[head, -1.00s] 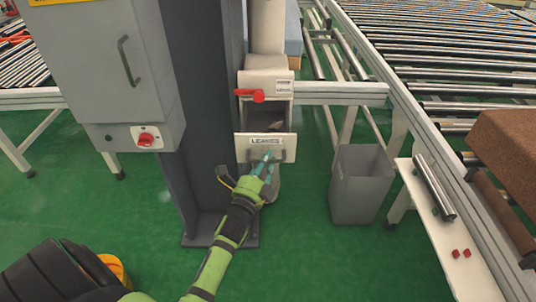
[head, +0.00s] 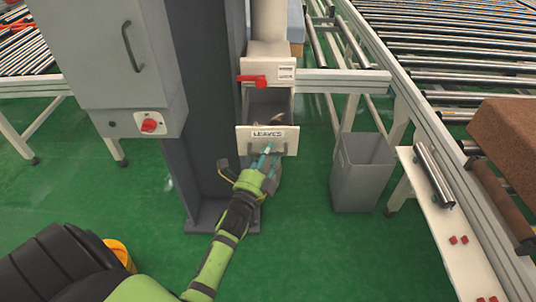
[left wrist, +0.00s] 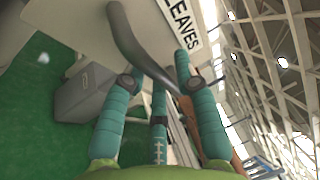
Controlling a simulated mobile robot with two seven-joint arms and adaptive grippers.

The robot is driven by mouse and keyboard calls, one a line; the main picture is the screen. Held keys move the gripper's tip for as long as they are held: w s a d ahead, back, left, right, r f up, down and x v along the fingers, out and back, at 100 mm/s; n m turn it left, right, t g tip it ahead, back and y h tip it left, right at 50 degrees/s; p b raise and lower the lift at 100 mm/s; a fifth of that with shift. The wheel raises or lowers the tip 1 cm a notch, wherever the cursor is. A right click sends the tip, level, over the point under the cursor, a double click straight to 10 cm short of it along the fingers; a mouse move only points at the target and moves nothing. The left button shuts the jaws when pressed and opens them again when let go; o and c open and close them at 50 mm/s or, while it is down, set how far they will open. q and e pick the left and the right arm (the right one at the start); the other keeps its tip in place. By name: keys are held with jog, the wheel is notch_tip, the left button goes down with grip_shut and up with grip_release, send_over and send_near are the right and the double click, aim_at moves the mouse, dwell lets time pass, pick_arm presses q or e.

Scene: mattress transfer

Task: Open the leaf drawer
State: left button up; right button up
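The leaf drawer (head: 262,138) is a pale box front labelled LEAVES, pulled out from a white cabinet (head: 268,52) beside a dark column. Its dark inside (head: 268,103) shows from above, with some pale brownish contents too small to make out. My left gripper (head: 265,158) is at the drawer front, below the label. In the left wrist view, its teal fingers (left wrist: 152,62) lie around the grey curved drawer handle (left wrist: 140,50), close against it. Contact on the far side of the handle is hidden. My right gripper is not in view.
A red lever (head: 252,79) sits above the drawer. A grey bin (head: 362,175) stands on the floor to the right, near a roller conveyor (head: 450,60) and a white shelf (head: 455,235). A grey cabinet (head: 95,50) is at the left.

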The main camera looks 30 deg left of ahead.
pick_arm(q)
jog(key=v, duration=1.2)
jog(key=s+d+f+n+g+h, duration=0.1)
jog(key=s+d+f+n+g, duration=0.15)
jog(key=f, duration=0.75)
jog(key=s+d+f+n+g+h, duration=0.1)
jog(key=s+d+f+n+g, duration=0.15)
jog(key=f, duration=0.65)
jog(key=s+d+f+n+g+h, duration=0.1)
jog(key=s+d+f+n+g, duration=0.2)
jog(key=f, duration=0.7)
jog(key=s+f+n+g, duration=0.2)
jog(key=s+f, duration=0.3)
jog(key=s, duration=0.3)
jog(key=s+a+f+n+g, duration=0.1)
jog(key=s+f+n+g, duration=0.1)
jog(key=s+f+g, duration=0.3)
jog(key=s+f+n+g, duration=0.2)
jog(key=s+f, duration=0.5)
jog(key=s, duration=0.6)
jog(key=shift+a+n+g, duration=0.35)
jog(key=shift+n+g, duration=0.05)
jog(key=shift+g, duration=0.5)
